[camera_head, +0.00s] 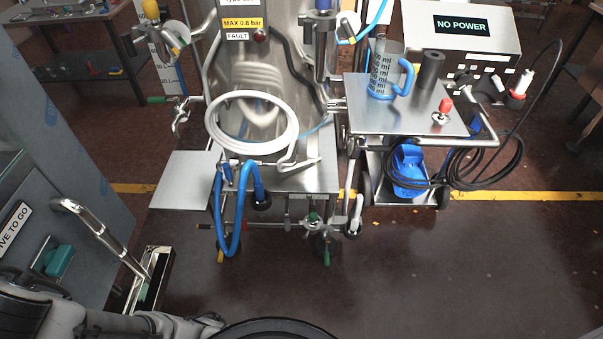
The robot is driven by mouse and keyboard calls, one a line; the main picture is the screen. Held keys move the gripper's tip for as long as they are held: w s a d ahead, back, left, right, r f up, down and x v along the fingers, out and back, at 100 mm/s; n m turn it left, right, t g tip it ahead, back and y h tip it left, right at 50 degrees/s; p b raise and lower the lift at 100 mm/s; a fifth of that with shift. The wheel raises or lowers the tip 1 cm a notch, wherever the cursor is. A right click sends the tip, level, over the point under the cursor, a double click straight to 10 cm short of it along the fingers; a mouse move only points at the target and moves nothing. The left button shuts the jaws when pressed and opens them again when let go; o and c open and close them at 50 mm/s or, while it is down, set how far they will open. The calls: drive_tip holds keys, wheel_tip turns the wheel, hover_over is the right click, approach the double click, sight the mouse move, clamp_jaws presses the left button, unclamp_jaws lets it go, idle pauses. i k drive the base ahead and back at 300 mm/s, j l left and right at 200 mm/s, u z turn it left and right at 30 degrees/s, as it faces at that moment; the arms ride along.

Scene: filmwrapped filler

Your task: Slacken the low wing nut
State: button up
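The filler machine (243,75) stands upright at the centre, with a "MAX 0.8 bar" label and a red "FAULT" lamp (260,35). I cannot make out a wing nut for certain. Low on the machine's frame, a small fitting with a green part (313,218) sits on a horizontal rod, and a green-tipped lever (327,256) hangs below it. A chrome fitting (181,117) sticks out at the machine's left side. Parts of my arm show at the bottom left, well short of the machine. My gripper is not in view.
A white hose coil (251,122) and a blue hose (240,215) hang at the machine's front. A cart (360,118) bearing a jug (384,70) stands at right, with black cable beside it. A cabinet (45,215) with a chrome handle is at left. The floor in front is clear.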

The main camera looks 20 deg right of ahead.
sight(326, 236)
drive_tip(key=k+l, duration=0.85)
